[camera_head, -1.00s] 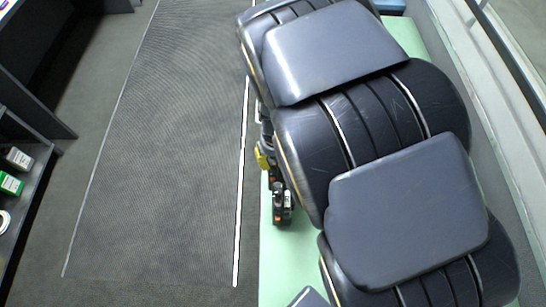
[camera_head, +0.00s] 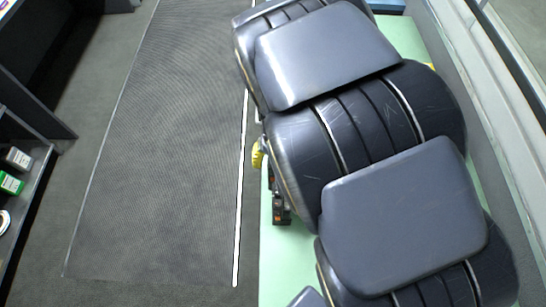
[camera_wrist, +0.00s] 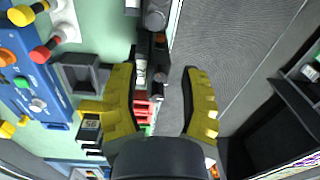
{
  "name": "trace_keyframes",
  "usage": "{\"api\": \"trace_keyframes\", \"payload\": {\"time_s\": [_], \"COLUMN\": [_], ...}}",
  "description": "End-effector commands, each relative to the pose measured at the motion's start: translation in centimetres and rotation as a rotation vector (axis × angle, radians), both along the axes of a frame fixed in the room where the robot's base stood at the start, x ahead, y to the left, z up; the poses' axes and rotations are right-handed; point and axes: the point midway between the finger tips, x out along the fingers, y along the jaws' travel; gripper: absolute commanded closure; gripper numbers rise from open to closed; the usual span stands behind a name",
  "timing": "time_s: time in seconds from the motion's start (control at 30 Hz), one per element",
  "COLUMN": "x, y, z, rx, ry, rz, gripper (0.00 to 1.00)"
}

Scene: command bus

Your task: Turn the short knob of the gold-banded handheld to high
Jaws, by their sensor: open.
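My gripper (camera_wrist: 156,72) is open, with its two yellow-padded fingers spread apart in the wrist view. Black handheld-like devices stand in a row along the counter edge. One dark device with a round knob-like top (camera_wrist: 155,18) is beyond the fingertips. Red and green parts (camera_wrist: 144,112) show between the fingers, close to the left one. In the head view, a black device with orange marks (camera_head: 281,208) stands at the green counter's edge, partly hidden by my arm. One yellow finger (camera_head: 257,155) shows beside it. I cannot make out a gold band or tell which knob is short.
A blue panel with coloured knobs (camera_wrist: 38,95) and a grey square socket (camera_wrist: 82,73) are on the pale green counter (camera_head: 285,255). Red and yellow levers (camera_wrist: 45,50) stand nearby. The dark floor mat (camera_head: 160,150) is open; shelves (camera_head: 22,190) stand at left.

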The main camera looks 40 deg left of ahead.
Motion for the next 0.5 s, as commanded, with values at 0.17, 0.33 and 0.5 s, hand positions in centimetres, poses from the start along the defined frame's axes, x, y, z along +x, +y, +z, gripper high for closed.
{"api": "trace_keyframes", "payload": {"time_s": [0.17, 0.33, 0.5], "x": [0.2, 0.3, 0.4], "y": [0.1, 0.1, -0.1], "z": [1.5, 5.0, 8.6], "rx": [0.005, 0.009, 0.006], "ry": [-0.005, -0.005, -0.005], "rz": [0.001, 0.000, -0.001], "gripper": [0.57, 0.57, 0.57]}}
